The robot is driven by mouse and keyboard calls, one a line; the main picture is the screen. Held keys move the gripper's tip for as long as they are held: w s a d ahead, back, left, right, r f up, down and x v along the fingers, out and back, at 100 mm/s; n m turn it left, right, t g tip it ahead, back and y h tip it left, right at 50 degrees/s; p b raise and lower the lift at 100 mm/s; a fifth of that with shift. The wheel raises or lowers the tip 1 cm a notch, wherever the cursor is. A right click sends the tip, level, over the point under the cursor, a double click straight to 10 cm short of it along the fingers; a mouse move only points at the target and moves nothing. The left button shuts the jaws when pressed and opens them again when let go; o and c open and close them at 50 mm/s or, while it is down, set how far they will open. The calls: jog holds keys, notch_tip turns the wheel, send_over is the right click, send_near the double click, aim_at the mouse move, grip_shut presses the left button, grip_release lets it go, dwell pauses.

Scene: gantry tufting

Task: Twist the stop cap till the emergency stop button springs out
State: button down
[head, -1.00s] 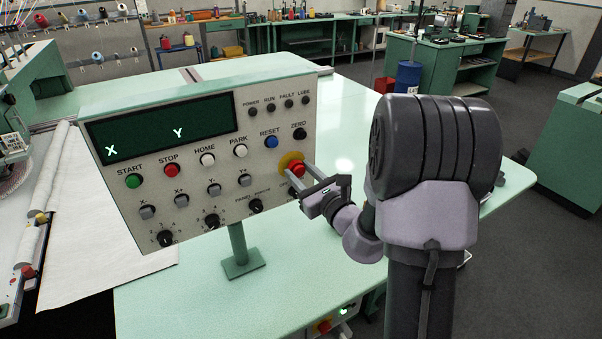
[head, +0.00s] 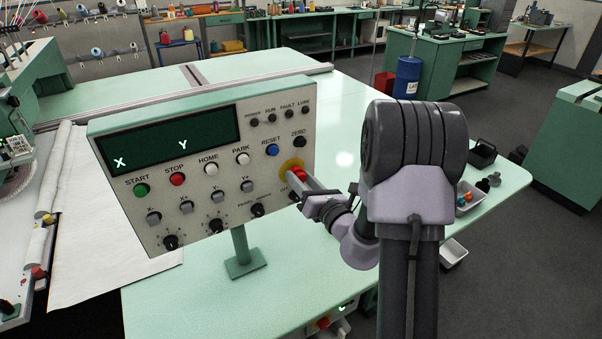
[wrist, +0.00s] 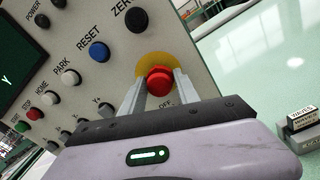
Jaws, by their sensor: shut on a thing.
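The red emergency stop cap (wrist: 159,81) sits on a yellow disc (wrist: 152,60) at the right side of the control panel (head: 225,205). In the head view the cap (head: 299,172) is partly covered by my gripper (head: 300,177). In the wrist view my gripper (wrist: 158,85) has one finger on each side of the cap and is shut on it. The wrist is rolled, so the panel looks tilted there. The frames do not clearly show how far the cap stands out.
A blue RESET button (head: 272,151) and a black ZERO knob (head: 299,142) are close above the cap. Small dark knobs lie below and left of it. The green table (head: 400,265) is clear around the panel's foot, with a tray (head: 470,196) at its right edge.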

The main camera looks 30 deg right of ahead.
jog(key=shift+m+p, duration=0.65)
jog(key=shift+m, duration=0.35)
jog(key=c, duration=0.9)
grip_release()
